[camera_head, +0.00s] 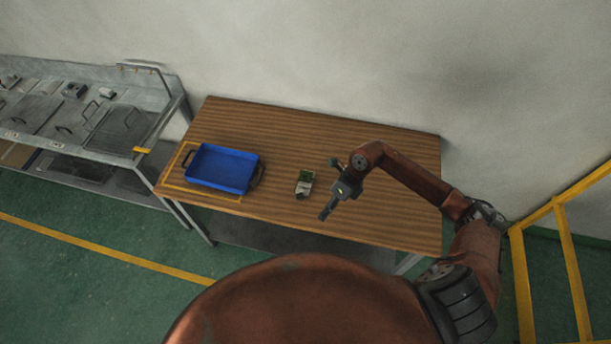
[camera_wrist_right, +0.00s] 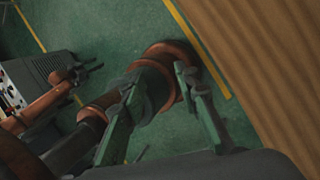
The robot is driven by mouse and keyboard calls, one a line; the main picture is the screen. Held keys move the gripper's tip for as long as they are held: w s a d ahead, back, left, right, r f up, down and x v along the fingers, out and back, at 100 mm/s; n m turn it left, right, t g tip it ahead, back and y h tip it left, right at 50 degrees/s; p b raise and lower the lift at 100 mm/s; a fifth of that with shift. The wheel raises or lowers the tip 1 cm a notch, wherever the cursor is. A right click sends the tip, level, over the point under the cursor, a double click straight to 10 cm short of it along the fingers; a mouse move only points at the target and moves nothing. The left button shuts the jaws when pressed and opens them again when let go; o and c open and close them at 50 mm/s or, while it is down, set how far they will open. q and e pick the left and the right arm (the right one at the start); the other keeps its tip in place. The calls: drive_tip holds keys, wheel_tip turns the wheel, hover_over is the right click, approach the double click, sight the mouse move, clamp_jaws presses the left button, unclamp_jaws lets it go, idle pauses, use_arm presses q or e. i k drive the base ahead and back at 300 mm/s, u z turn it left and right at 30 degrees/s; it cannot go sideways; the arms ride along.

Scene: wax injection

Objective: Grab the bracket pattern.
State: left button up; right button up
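A small pale and green piece (camera_head: 304,184), which I take for the bracket pattern, lies on the wooden table right of the blue tray; its details are too small to tell. My right gripper (camera_head: 326,212) is just right of it, over the table's front part and apart from it. In the right wrist view its two fingers (camera_wrist_right: 157,85) are spread with nothing between them, and the piece is not in that view. My left gripper is not in the head view; dark prongs (camera_wrist_right: 88,70) in the right wrist view may be it, but they are unclear.
The blue tray (camera_head: 222,168) with dark handles sits on the table's left part, by a yellow outline. The wooden table top (camera_head: 300,135) is clear behind the piece. A grey metal bench (camera_head: 95,120) stands left. A yellow rail (camera_head: 565,215) stands right.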

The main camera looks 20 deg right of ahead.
sight(304, 176)
drive_tip(key=i, duration=1)
